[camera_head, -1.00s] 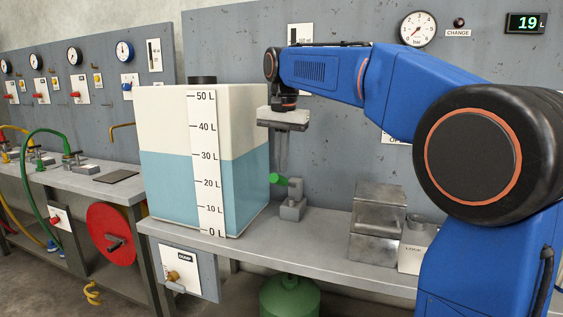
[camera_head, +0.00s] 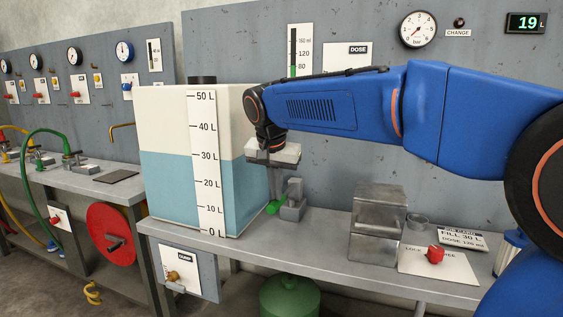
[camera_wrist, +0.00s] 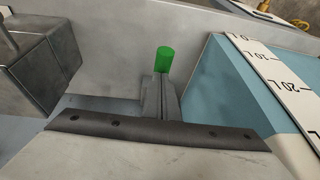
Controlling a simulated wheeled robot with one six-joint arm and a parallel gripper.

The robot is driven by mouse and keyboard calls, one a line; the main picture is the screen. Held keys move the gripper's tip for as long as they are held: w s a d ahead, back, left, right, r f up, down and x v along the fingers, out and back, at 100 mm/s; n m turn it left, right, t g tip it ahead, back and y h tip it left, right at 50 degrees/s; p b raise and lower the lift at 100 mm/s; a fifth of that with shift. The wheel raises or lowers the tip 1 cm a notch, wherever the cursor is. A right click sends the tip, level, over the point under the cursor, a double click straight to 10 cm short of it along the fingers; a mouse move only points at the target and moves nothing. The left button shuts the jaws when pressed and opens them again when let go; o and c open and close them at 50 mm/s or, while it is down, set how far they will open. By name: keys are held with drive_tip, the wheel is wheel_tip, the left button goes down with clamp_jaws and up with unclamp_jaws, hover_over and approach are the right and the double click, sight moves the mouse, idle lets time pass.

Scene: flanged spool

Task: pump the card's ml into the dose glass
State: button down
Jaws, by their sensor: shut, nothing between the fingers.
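The green-tipped pump lever (camera_head: 273,208) points down-left from a small grey block (camera_head: 292,206) on the bench, beside the tank. My gripper (camera_head: 272,194) is shut and empty, pointing down with its tips right at the lever. In the wrist view the green end (camera_wrist: 163,60) shows just beyond the fingers (camera_wrist: 159,97); I cannot tell if they touch. An ml scale (camera_head: 300,52) on the wall has a green column below its 80 mark; its foot is hidden by my arm. The job card (camera_head: 460,240) reads FILL 30 L and a DOSE line too small to be sure of.
A tank (camera_head: 165,180) with blue liquid near 30 L stands left of the lever. A display (camera_head: 526,23) reads 19 L.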

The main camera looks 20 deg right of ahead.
sight(275, 204)
drive_tip(key=shift+s+a+f, duration=0.1)
drive_tip(key=shift+s+f, duration=0.05)
drive_tip(key=shift+f, duration=0.6)
drive_tip(key=shift+s+a+f, duration=0.1)
drive_tip(key=shift+s+f, duration=0.1)
drive_tip(key=shift+f, duration=0.6)
drive_tip(key=shift+s+a+f, duration=0.1)
drive_tip(key=shift+s+f, duration=0.05)
drive_tip(key=shift+f, duration=0.6)
drive_tip(key=shift+f, duration=0.1)
drive_tip(key=r, duration=0.4)
drive_tip(key=shift+s+d, duration=0.2)
drive_tip(key=shift+s, duration=0.1)
drive_tip(key=s+a+r, duration=0.3)
drive_tip(key=s+r, duration=0.2)
drive_tip(key=r, duration=0.3)
drive_tip(key=shift+s+a+r, duration=0.15)
drive_tip(key=shift+s+a, duration=0.05)
drive_tip(key=shift+s, duration=0.2)
